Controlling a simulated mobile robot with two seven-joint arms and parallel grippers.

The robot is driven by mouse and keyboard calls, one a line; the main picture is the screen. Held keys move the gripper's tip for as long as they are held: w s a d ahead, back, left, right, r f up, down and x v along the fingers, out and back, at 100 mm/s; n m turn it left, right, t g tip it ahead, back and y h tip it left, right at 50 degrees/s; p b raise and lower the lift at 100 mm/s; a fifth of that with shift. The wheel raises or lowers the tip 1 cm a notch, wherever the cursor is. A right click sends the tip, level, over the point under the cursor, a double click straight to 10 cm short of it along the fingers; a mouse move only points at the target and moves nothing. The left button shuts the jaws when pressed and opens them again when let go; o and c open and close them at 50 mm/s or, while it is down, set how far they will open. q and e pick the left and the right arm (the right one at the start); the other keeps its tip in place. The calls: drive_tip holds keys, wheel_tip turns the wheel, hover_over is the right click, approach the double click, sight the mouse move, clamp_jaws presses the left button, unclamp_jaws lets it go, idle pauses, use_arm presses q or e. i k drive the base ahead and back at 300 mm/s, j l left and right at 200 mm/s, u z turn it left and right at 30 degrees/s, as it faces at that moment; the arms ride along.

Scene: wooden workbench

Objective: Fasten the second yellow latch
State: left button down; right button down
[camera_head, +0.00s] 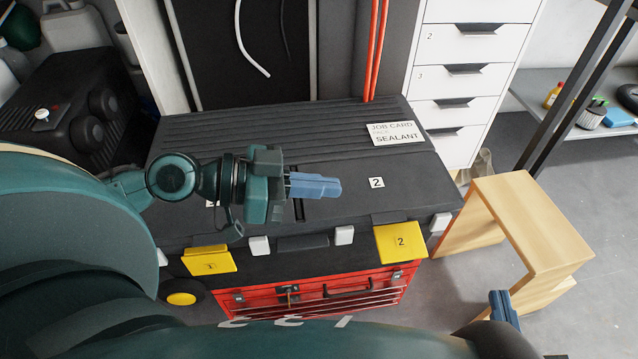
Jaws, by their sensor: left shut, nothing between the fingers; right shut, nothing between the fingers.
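The black case (350,208) has its lid down. The second yellow latch (400,252), marked 2, is at the right of its front edge, below a dark tab. The other yellow latch (208,266) is at the front left. I cannot tell from this view how firmly either latch sits against the case. My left gripper (328,187) is shut and empty above the lid, pointing right, left of the lid's number 2 label and apart from the second latch. My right gripper (503,308) is shut at the lower right, mostly hidden, away from the case.
A job card (395,132) lies on the lid at the back right. A red tool chest (315,297) is below the case. A wooden stool (535,215) stands at the right, near my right gripper. White drawers (470,85) stand behind.

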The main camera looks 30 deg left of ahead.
sight(400, 242)
drive_tip(key=k+j, duration=0.2)
drive_tip(key=j, duration=0.2)
drive_tip(key=k+j, duration=0.2)
drive_tip(key=j, duration=0.2)
drive_tip(key=k+j, duration=0.2)
drive_tip(key=j, duration=0.25)
